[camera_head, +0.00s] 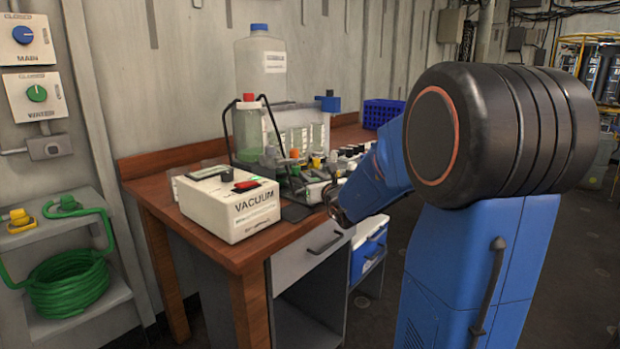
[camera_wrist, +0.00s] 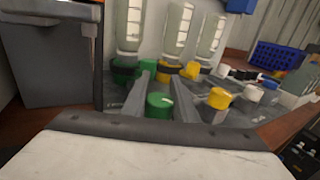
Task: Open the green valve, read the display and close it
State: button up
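In the wrist view a green valve knob (camera_wrist: 159,105) sits in the manifold on the bench, between the two grey fingers of my gripper (camera_wrist: 163,82). The fingers are apart, with gaps visible beside the knob. I cannot tell whether either finger touches it. A second green part (camera_wrist: 124,73) is behind to the left, under a glass column. I see no readable display value in either view.
A white VACUUM box (camera_head: 238,212) stands on the wooden bench (camera_head: 153,187), left of the manifold. Yellow (camera_wrist: 220,98) and white (camera_wrist: 253,93) knobs are close right of the green knob. A blue crate (camera_head: 383,112) is behind. A wall panel has another green knob (camera_head: 37,93).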

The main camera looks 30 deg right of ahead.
jog(key=o, duration=0.4)
jog(key=shift+o, duration=0.2)
jog(key=s+a, duration=0.1)
jog(key=s, duration=1.6)
jog(key=shift+s+a, duration=0.15)
jog(key=shift+a, duration=0.25)
jog(key=shift+c, duration=0.2)
